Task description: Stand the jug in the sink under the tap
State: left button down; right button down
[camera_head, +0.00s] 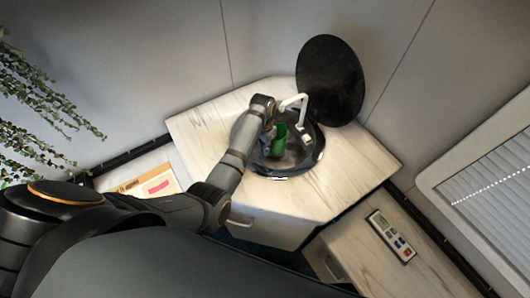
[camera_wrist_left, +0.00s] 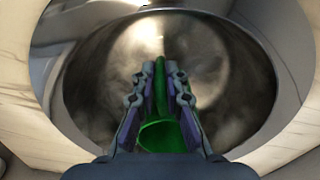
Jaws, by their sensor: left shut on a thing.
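A green jug (camera_head: 279,141) is inside the round dark sink (camera_head: 301,163) in the corner counter. My left gripper (camera_head: 270,130) reaches in from the left and is shut on the jug. In the left wrist view the jug (camera_wrist_left: 163,135) is between the two fingers of my left gripper (camera_wrist_left: 160,85), with the sink bowl (camera_wrist_left: 215,70) around it. The white tap (camera_head: 294,100) arches over the sink close to the jug. I cannot tell whether the jug's base touches the sink floor. My right gripper is not in view.
A round black lid (camera_head: 331,80) stands upright behind the sink against the wall. The pale marble counter (camera_head: 340,180) is clear around the sink. A remote-like device (camera_head: 391,236) lies on the lower right surface. A plant (camera_head: 40,100) hangs at the left.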

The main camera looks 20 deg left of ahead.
pick_arm(q)
jog(key=shift+s+f, duration=0.1)
jog(key=shift+f, duration=1.9)
jog(key=c, duration=1.4)
grip_release()
notch_tip(320, 180, up, 12)
jog(key=shift+a+r+b, duration=0.15)
jog(key=shift+b, duration=0.3)
